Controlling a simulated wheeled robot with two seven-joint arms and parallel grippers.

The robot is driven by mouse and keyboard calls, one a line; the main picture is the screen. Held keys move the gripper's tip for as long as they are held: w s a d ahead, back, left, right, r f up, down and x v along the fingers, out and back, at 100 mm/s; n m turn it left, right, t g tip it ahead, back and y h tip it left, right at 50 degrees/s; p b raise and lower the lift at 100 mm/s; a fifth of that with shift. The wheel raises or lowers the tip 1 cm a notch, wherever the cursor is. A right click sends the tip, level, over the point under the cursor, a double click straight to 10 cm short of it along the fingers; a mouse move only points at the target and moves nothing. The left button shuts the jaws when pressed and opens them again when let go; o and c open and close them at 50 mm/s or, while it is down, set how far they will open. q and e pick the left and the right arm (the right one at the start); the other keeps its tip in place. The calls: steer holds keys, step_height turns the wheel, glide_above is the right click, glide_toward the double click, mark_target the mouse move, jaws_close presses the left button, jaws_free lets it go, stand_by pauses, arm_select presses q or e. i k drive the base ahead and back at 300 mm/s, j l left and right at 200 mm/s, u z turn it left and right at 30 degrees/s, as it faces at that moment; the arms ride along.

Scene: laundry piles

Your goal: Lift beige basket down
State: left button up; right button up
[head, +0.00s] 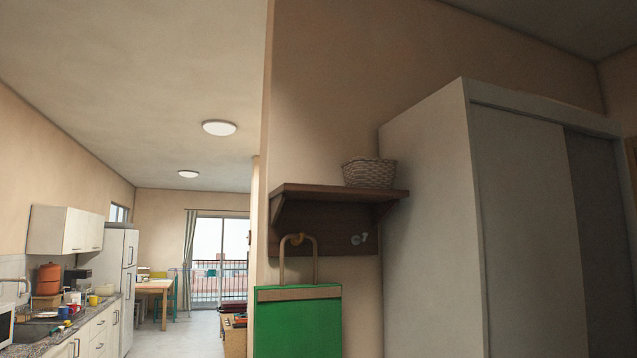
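A beige woven basket (370,172) stands upright on top of a dark brown wooden wall shelf (330,192), toward the shelf's right end. Its inside is hidden from this low angle. Neither of my grippers shows in the head view.
A green bag (297,322) hangs by its tan handle from a knob under the shelf. A tall white wardrobe (520,225) stands close on the shelf's right. On the left, a kitchen counter (95,325) and white fridge (118,280) line the wall, with open floor beyond.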

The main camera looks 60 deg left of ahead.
mark_target(364, 173)
steer(key=u, duration=1.55)
steer(key=j, duration=0.35)
steer(key=i+z, duration=0.05)
